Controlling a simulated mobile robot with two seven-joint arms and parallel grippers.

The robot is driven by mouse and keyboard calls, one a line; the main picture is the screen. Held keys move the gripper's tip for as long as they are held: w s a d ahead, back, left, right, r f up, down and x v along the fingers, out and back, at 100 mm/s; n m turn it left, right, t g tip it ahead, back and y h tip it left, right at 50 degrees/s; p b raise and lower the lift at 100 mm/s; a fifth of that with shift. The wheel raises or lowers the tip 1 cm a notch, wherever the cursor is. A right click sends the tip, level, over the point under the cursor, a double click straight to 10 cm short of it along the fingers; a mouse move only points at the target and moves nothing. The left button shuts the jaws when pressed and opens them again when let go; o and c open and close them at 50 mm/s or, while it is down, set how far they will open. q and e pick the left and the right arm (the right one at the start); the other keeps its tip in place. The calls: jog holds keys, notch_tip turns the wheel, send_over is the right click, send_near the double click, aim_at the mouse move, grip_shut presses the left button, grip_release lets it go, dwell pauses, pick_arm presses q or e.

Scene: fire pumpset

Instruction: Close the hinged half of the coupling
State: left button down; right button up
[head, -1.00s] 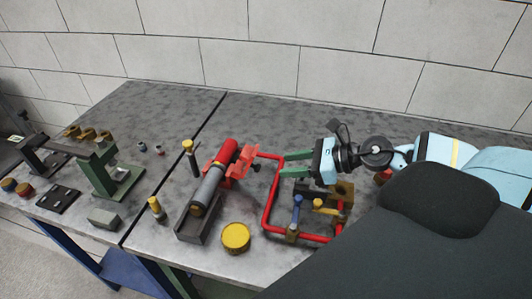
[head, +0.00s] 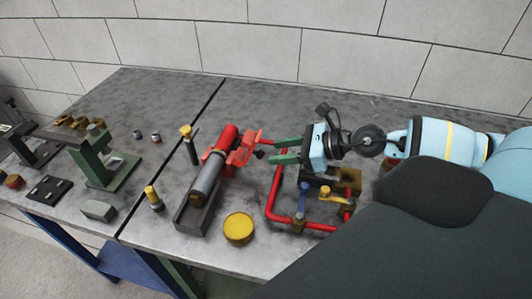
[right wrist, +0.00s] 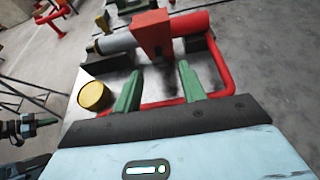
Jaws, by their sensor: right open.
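The coupling shows as a red clamp piece (head: 243,147) on a red and grey pipe (head: 209,176) lying in a dark cradle. Part of the red piece sticks out toward the right of the pipe, with a small black knob near its end. It also shows in the right wrist view as a red block (right wrist: 153,33) across the pipe. My right gripper (head: 274,151) is open, its green fingers pointing left at the coupling, a short way from it. In the right wrist view nothing lies between the fingers (right wrist: 160,82).
A red pipe frame (head: 270,200) with blue and yellow valve handles stands below my right gripper. A yellow-topped round can (head: 238,229) sits in front of the cradle. A green stand (head: 102,165) and small parts are at the left. The back of the table is clear.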

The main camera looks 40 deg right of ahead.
aim_at(251, 150)
jog(key=shift+x, duration=1.45)
jog(key=shift+w+a+f, duration=0.2)
jog(key=shift+w+a, duration=0.1)
jog(key=shift+a, duration=0.1)
grip_shut()
